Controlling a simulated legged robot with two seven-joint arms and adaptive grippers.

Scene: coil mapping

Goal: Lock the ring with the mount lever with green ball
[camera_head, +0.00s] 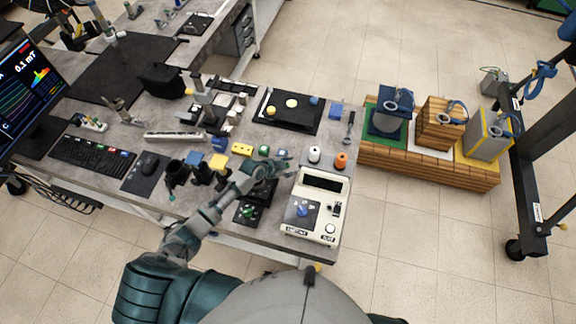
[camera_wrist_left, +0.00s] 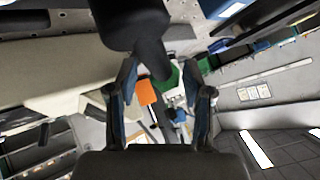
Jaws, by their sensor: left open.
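My left gripper (camera_head: 272,170) is over the bench's front part, left of the white instrument box. In the left wrist view its two fingers (camera_wrist_left: 160,100) are apart, with nothing clearly held between them. A black mount (camera_head: 246,213) with a green knob sits below the gripper at the bench's front edge. A small teal-green ball (camera_head: 172,198) hangs at the end of a dark stand farther left. I cannot tell which is the mount lever's ball. A dark cylinder (camera_wrist_left: 132,22) looms close above the fingers in the wrist view. I cannot make out the ring for certain. My right gripper is out of view.
The white instrument box (camera_head: 318,205) stands to the right, with white and orange spools (camera_head: 341,160) behind it. Small coloured blocks (camera_head: 242,149) lie behind the gripper. A keyboard (camera_head: 93,159) and mouse are left. Coils on blocks (camera_head: 391,113) stand on a wooden bench at right.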

